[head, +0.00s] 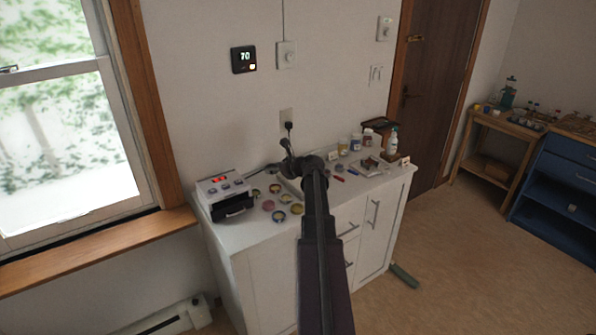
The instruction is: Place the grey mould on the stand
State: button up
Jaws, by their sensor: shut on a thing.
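My arm reaches up over the white cabinet, and its wrist bends at the back of the cabinet top. My gripper (272,169) is small and dark, near the wall and above the left half of the top. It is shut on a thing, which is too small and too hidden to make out. I cannot pick out the grey mould for certain. I cannot tell which thing is the stand. My arm hides part of the middle of the cabinet top.
The white cabinet (239,237) carries a white device (221,188) at left, several round coloured pieces (279,216) in front, and bottles (392,140) at right. A window sill (95,252) is at left. A wooden table (497,126) and blue cabinet (560,170) are at right.

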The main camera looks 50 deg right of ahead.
notch_tip(320, 180, up, 18)
jog(key=p, duration=1.7)
jog(key=shift+r, duration=0.15)
jog(key=shift+w, duration=0.15)
